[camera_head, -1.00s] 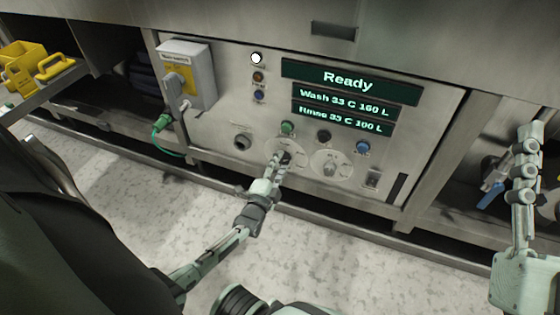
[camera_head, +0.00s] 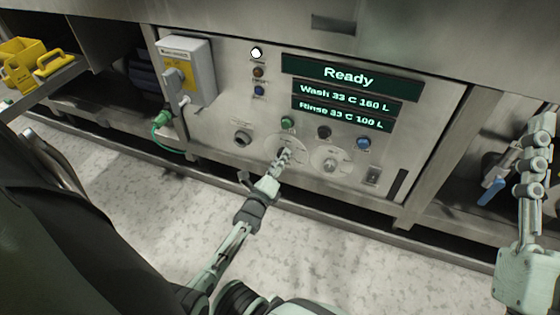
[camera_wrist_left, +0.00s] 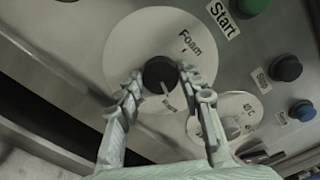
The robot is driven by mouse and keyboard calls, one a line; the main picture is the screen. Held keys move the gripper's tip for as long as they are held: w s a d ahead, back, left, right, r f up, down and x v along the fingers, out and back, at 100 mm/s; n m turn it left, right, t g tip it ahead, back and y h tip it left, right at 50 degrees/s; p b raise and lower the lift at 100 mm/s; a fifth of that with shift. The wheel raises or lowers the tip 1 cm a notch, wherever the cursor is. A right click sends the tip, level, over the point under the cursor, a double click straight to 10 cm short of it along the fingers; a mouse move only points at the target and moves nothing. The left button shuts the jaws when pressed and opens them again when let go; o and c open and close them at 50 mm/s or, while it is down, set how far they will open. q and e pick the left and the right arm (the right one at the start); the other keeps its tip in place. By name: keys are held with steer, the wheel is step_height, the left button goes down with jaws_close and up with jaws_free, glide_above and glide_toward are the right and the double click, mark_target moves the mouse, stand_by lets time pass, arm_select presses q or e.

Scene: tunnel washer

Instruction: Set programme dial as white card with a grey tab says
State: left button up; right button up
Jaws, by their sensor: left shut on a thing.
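The programme dial is a black knob (camera_wrist_left: 160,72) on a round white plate (camera_wrist_left: 128,45) in the left wrist view. The plate bears the word "Foam" at upper right. A label by the knob's lower edge is too small to read. My left gripper (camera_head: 285,156) is shut on the knob, one finger on each side, and hides much of it in the head view. My right gripper (camera_head: 543,125) is at the right, away from the panel; whether it is open is unclear. I cannot make out a white card with a grey tab.
The display (camera_head: 350,76) reads "Ready", "Wash 33 C 160 L" and "Rinse 33 C 100 L". A second dial (camera_head: 330,163) is close at the right. Green (camera_head: 288,122), black (camera_head: 324,132) and blue (camera_head: 363,142) buttons are above. A grey switch box (camera_head: 188,68) is at the left.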

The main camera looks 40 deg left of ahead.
arm_select(q)
steer(key=shift+m, duration=0.8)
arm_select(e)
steer(key=shift+s+d+r+t, duration=0.2)
steer(key=shift+s+r+t, duration=0.2)
steer(key=shift+r, duration=0.1)
arm_select(q)
steer(key=o, duration=1.2)
steer(key=shift+c, duration=0.2)
steer(key=v, duration=0.7)
steer(key=shift+s, duration=0.2)
steer(key=shift+d, duration=0.1)
